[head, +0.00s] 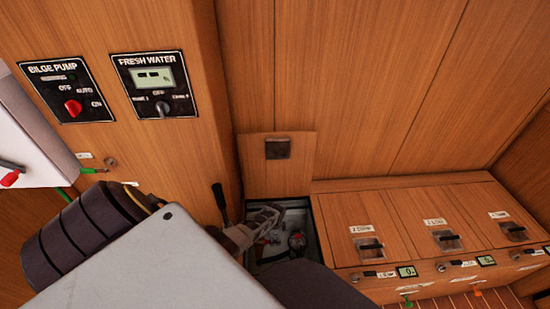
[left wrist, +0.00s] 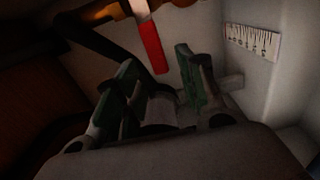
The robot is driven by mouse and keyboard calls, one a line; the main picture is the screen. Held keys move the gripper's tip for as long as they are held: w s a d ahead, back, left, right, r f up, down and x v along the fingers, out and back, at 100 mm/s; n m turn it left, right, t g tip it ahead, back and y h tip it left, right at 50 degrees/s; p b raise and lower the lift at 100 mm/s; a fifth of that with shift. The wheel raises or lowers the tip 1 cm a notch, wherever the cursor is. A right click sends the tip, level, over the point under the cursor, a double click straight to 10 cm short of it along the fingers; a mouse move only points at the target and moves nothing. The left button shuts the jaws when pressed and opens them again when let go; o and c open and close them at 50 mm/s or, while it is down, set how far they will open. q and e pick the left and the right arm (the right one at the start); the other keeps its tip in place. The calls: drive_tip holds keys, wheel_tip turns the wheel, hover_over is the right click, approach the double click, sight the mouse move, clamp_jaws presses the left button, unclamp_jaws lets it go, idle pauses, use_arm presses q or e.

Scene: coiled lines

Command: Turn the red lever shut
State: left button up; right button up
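In the left wrist view the red lever (left wrist: 152,45) hangs down, slightly tilted, from an orange-brown fitting (left wrist: 112,10) at the top. My left gripper (left wrist: 157,68) is open. Its two green-padded fingers stand apart on either side of the lever's lower end in the picture; I see no contact, and the depth between them is unclear. In the head view my left gripper (head: 270,225) reaches down into the open floor compartment (head: 322,246), partly covered by my own arm. I cannot make out the lever for sure there. My right gripper is not in view.
The compartment's raised hatch (head: 278,165) stands behind the opening. A dark handle (head: 219,202) rises beside it. Closed hatches (head: 368,247) line the right. A white ruled scale (left wrist: 252,42) is on the compartment wall. Bilge pump (head: 68,88) and fresh water (head: 155,85) panels are at upper left.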

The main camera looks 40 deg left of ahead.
use_arm(q)
wheel_tip(320, 180, up, 10)
drive_tip(key=shift+f, duration=0.15)
idle(1.1)
idle(0.6)
